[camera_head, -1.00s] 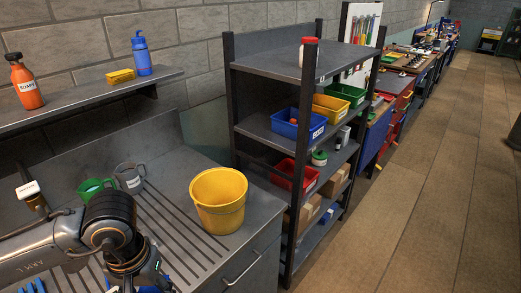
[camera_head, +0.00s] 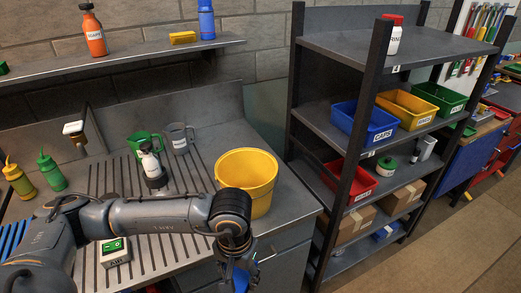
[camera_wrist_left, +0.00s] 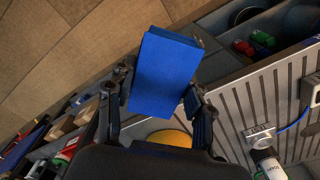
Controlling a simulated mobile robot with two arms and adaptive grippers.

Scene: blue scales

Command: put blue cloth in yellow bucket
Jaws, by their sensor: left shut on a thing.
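The yellow bucket (camera_head: 247,175) stands upright on the grey slatted worktop, near its right end. My left arm reaches across the worktop, and its wrist is in front of the bucket, covering part of its lower left side. My left gripper (camera_head: 240,274) points down near the worktop's front edge, partly cut off at the bottom of the head view. In the left wrist view, the left gripper (camera_wrist_left: 158,98) is shut on the blue cloth (camera_wrist_left: 165,68), a flat folded block between its fingers. A strip of the bucket (camera_wrist_left: 170,138) shows behind the gripper there. My right gripper is not in view.
A grey mug (camera_head: 179,139), green mug (camera_head: 146,144) and white bottle (camera_head: 151,165) stand left of the bucket. A dark shelf rack (camera_head: 345,50) with coloured bins rises to the right. A box (camera_head: 114,252) lies below my forearm.

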